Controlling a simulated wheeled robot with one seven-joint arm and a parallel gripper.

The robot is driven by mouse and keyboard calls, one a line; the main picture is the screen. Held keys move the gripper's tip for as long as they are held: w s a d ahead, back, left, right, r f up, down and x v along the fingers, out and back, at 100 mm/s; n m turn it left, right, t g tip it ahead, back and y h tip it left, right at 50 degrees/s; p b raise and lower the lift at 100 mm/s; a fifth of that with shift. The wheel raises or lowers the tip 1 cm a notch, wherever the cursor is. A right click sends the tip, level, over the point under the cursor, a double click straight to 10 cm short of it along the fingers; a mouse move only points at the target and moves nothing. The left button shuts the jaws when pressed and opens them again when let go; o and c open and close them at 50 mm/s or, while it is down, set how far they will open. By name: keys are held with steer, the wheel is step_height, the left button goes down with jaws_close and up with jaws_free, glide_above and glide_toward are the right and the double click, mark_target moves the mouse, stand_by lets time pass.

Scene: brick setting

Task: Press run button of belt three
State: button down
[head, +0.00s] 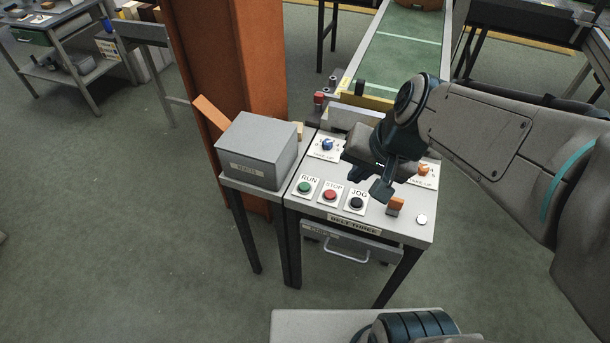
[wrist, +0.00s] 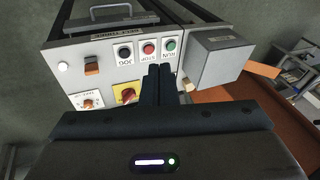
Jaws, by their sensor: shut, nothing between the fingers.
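The belt three console (head: 400,226) has a sloped light panel with a "BELT THREE" label on its front edge. Its green RUN button (head: 304,188) is the leftmost of the labelled front row, beside the red STOP button (head: 330,196) and black JOG button (head: 356,203). In the wrist view the RUN button (wrist: 170,45) shows just beyond my fingertips, slightly to the right. My gripper (head: 381,191) is shut and empty, over the panel; in the head view it appears right of JOG. In the wrist view the shut fingers (wrist: 160,68) point toward STOP and RUN.
A grey box (head: 259,150) sits on a stand left of the console, near an orange column (head: 232,60). The panel also has an orange switch (head: 396,205), a white button (head: 422,219) and a blue knob (head: 327,144). A green conveyor (head: 400,45) runs behind.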

steer(key=w+a+f+m+y+b, duration=0.35)
steer(key=w+a+f+m, duration=0.3)
steer(key=w, duration=0.25)
steer(key=m+t+b, duration=0.2)
steer(key=m+b, duration=0.2)
steer(key=m, duration=0.4)
glide_above(308, 187)
step_height(308, 187, down, 11)
steer(key=shift+s+n+y, duration=0.1)
steer(key=shift+n+y, duration=0.15)
steer(key=shift+y, duration=0.1)
step_height(308, 187, down, 7)
steer(key=b, duration=0.5)
steer(key=shift+f+b, duration=0.15)
steer(key=shift+b, duration=0.15)
steer(key=shift+f+b, duration=0.75)
steer(key=shift+b, duration=0.1)
steer(key=shift+f+b, duration=0.4)
steer(key=shift+b, duration=0.2)
